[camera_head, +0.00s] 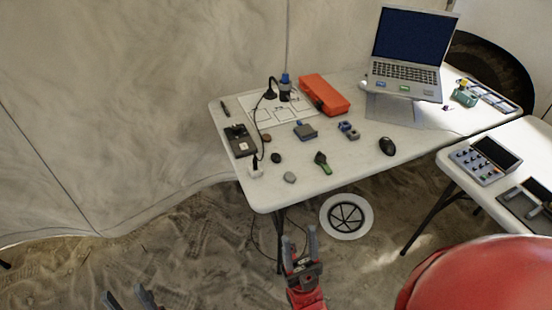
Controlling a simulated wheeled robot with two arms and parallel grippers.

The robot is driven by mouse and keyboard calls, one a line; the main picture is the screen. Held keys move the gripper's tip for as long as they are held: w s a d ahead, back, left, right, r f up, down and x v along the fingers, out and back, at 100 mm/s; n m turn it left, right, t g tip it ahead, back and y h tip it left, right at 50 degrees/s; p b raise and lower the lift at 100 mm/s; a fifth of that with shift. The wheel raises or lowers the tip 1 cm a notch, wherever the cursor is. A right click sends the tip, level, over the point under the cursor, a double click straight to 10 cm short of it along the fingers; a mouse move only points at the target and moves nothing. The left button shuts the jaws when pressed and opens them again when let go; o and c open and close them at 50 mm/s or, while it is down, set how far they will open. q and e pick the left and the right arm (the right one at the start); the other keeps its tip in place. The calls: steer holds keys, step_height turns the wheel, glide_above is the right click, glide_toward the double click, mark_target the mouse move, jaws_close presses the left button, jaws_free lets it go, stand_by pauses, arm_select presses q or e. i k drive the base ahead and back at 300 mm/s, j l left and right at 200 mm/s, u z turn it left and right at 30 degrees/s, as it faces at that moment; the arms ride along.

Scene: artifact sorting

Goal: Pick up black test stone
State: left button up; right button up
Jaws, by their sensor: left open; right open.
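A small dark stone (276,157), which looks like the black test stone, lies on the white table (320,182) near its front left part. A grey stone (289,177) lies just in front of it, and a brown round piece (266,138) lies behind it. My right gripper (299,240) is open and empty, in front of the table's near edge and apart from the stone. My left gripper (125,297) is at the bottom left edge, open, with only its fingers showing, far from the table.
A black mouse (387,146), orange case (325,94) and laptop (407,50) are further right. The table's front middle is clear.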

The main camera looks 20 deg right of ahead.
mark_target(275, 158)
steer(key=i+j, duration=0.25)
steer(key=i+j+z, duration=0.1)
steer(key=i+j, duration=0.15)
steer(key=j, duration=0.2)
steer(key=i+j+z, duration=0.1)
steer(key=i+j, duration=0.15)
steer(key=j, duration=0.15)
steer(key=i+j, duration=0.25)
steer(key=j, duration=0.15)
